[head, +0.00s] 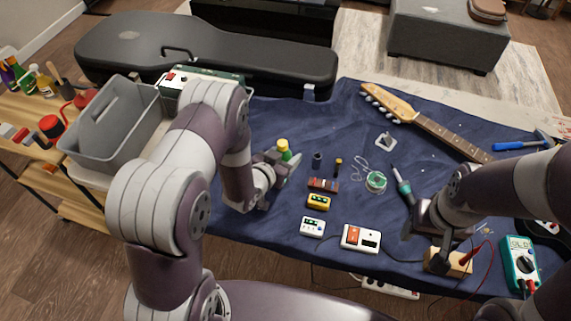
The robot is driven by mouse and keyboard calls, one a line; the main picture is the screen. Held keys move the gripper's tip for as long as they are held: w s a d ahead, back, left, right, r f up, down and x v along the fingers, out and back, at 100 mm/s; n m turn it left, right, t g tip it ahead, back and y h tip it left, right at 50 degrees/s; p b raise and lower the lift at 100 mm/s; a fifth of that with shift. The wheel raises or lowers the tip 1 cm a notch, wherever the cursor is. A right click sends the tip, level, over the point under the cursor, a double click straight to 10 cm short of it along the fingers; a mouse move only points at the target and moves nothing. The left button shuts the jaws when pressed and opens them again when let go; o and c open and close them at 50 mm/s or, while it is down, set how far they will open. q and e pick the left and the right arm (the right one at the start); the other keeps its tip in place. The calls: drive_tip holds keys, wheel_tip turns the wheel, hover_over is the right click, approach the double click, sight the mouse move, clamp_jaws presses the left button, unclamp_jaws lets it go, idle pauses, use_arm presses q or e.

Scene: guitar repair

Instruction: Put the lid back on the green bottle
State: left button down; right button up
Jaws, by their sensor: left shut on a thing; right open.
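A small green bottle (286,155) with a yellow top (282,144) shows at the left-middle of the blue-covered table. My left gripper (281,164) is shut on it, with the fingers partly hiding its lower part. I cannot tell whether the yellow part is a lid seated on the bottle or whether the bottle touches the table. My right gripper (421,232) is open near the front right of the table, apart from the bottle and seemingly empty.
A small dark cylinder (317,158), a green-and-white spool (376,182) and a soldering iron (402,186) lie right of the bottle. Small boxes (318,202) stand in front. A guitar neck (440,128) lies behind. A grey bin (110,135) stands left.

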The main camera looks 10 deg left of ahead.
use_arm(q)
drive_tip(key=shift+f, duration=0.1)
drive_tip(key=shift+f, duration=1.95)
drive_tip(key=shift+f+b, duration=0.15)
drive_tip(key=shift+b, duration=0.15)
drive_tip(key=shift+c, duration=2)
unclamp_jaws()
